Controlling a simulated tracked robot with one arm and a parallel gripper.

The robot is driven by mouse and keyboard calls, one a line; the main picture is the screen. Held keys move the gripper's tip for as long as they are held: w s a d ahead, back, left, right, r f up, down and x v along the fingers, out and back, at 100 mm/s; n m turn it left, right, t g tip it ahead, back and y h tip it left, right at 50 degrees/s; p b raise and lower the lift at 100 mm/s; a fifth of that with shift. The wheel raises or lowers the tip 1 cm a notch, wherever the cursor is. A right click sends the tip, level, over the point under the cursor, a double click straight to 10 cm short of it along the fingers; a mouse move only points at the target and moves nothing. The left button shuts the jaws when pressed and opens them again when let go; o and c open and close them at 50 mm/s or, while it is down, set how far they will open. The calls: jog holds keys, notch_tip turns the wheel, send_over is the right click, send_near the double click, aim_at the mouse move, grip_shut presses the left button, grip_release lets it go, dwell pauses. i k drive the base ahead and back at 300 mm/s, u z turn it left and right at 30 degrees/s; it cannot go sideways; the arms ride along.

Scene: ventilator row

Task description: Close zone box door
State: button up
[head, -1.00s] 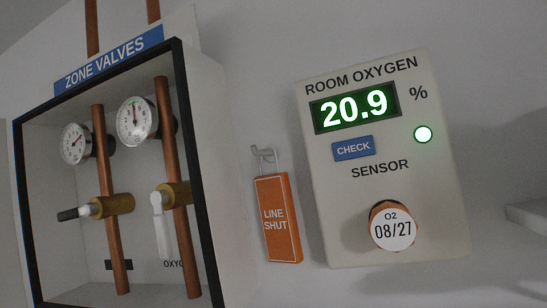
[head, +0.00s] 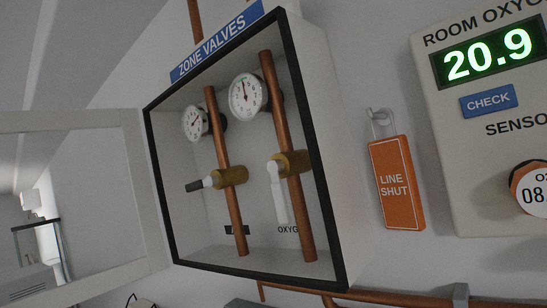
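The zone valve box (head: 335,150) is on the wall in the middle of the head view, with a black-edged open front. Inside are two copper pipes, two round gauges and two brass valves. The left valve's dark-tipped handle (head: 200,185) points sideways; the right valve's white handle (head: 278,192) hangs down. The zone box door (head: 152,190), a pale frame with a clear pane, stands swung open to the left of the box. Its left part runs out of view. My gripper is not in view.
An orange LINE SHUT tag (head: 397,185) hangs on a wall hook right of the box. The room oxygen panel (head: 465,130) reads 20.9 at the far right. A copper pipe (head: 390,297) runs along the wall below.

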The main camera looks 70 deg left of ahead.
aim_at(67, 295)
jog(key=u, duration=1.1)
jog(key=k, duration=0.6)
jog(key=u, duration=0.5)
jog(key=i, duration=0.5)
jog(key=k, duration=0.75)
jog(key=u, duration=0.2)
